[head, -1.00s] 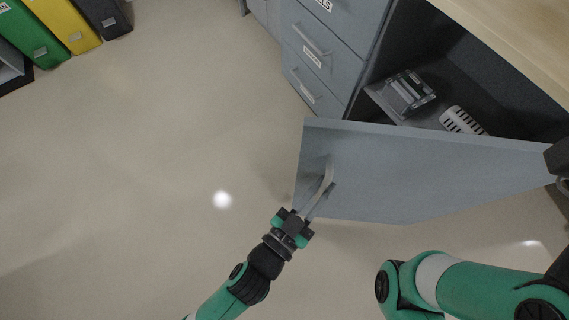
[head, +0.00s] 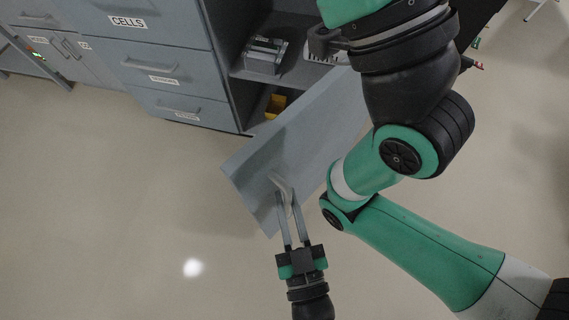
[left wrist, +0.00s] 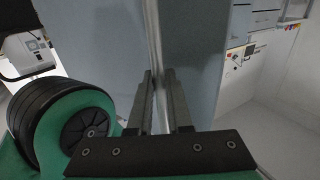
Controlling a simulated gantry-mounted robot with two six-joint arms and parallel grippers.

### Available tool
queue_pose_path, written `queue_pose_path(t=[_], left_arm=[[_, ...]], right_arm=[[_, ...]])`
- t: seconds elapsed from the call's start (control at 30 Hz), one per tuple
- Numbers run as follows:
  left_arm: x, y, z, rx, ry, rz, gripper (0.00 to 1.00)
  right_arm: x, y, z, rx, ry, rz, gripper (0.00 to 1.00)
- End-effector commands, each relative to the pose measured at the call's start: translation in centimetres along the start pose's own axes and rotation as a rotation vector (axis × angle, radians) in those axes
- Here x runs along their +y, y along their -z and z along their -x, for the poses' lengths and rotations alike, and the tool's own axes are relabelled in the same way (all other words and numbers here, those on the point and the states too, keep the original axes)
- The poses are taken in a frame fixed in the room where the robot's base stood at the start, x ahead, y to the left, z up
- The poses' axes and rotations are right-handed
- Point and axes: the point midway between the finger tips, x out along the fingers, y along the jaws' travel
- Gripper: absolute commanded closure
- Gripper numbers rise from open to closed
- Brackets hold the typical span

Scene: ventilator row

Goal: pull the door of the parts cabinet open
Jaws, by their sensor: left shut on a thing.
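The grey parts cabinet door (head: 318,128) stands swung out from the cabinet, with the shelves behind it partly in view. Its pale bar handle (head: 283,184) is near the door's free edge. My left gripper (head: 287,212) is shut on this handle. In the left wrist view the handle (left wrist: 154,45) runs upright between the two fingertips (left wrist: 160,85), in front of the door panel (left wrist: 195,60). My right arm crosses the right side of the head view and hides the door's hinge side. My right gripper's fingers are not visible.
Inside the cabinet are a grey clear-fronted box (head: 265,56) on a shelf and a yellow bin (head: 275,105) lower down. Drawers, one labelled CELLS (head: 135,30), stand left of the opening. The floor (head: 130,200) left of the door is clear.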

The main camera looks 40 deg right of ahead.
Motion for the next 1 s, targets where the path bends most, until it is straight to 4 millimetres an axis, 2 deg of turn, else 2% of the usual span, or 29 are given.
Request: queue_pose_path(t=[0.03,0.17,0.2,0.47,0.57,0.8,1.0], left_arm=[[0.1,-0.2,0.0,-0.005,-0.004,0.0,0.77],[0.1,-0.2,0.0,-0.004,-0.003,0.0,0.54],[0.1,-0.1,0.0,-0.003,-0.003,0.0,0.53],[0.1,-0.1,0.3,-0.002,-0.003,-0.001,0.53],[0.2,-0.1,1.6,-0.003,-0.006,-0.001,0.53],[0.2,-0.2,6.1,-0.005,-0.009,-0.002,0.53],[0.1,-0.1,7.5,-0.003,-0.004,0.0,0.53]], right_arm=[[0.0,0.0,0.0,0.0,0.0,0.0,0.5],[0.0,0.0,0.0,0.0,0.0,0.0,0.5],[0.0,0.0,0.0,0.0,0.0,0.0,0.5],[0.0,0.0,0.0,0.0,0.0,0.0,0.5],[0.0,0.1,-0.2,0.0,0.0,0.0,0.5],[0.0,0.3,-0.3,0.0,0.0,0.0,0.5],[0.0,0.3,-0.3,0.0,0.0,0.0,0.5]])
